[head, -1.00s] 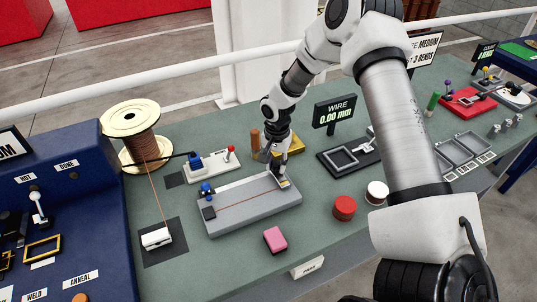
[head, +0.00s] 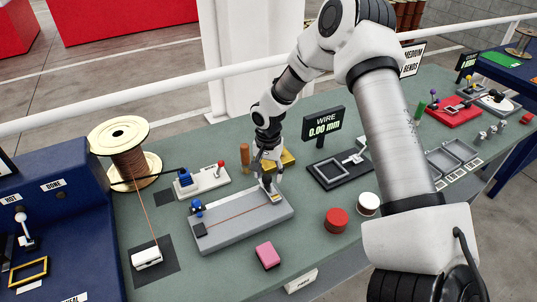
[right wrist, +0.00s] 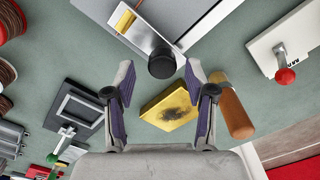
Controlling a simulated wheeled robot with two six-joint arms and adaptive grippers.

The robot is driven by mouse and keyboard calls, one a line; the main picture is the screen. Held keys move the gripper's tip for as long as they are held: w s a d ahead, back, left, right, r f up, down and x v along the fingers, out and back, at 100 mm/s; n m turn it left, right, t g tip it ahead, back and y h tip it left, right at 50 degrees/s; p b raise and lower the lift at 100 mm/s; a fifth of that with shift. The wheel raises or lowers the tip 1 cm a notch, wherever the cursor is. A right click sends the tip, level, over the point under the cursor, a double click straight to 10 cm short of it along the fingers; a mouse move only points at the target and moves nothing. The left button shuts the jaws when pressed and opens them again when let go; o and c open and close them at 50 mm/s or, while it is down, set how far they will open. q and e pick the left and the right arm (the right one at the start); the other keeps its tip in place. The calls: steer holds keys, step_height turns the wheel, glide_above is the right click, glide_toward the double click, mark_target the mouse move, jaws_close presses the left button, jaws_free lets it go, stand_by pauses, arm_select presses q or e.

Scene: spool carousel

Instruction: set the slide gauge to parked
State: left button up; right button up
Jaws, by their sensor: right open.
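A long grey bed (head: 243,219) stands on the bench, with a copper wire along it and a blue-topped clamp (head: 197,207) at its left end. At its right end is a small block with a yellow window (right wrist: 124,20) and a black knob (right wrist: 162,63). I see no label naming the slide gauge. My right gripper (head: 267,183) is at that right end. In the right wrist view it (right wrist: 158,75) is open, with the knob between its fingertips; I cannot tell whether they touch it. My left gripper is out of view.
A yellow block (right wrist: 170,110) and an orange-brown cylinder (right wrist: 236,112) stand close behind the gripper. A black frame device (head: 340,172) sits by the display (head: 323,124) reading 0.00 mm. A pink block (head: 267,255) and red puck (head: 336,220) lie in front.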

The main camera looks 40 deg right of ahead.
mark_target(270, 176)
step_height(270, 176, up, 10)
steer(key=shift+d+f, duration=0.15)
steer(key=shift+d, duration=0.1)
steer(key=shift+s, duration=0.1)
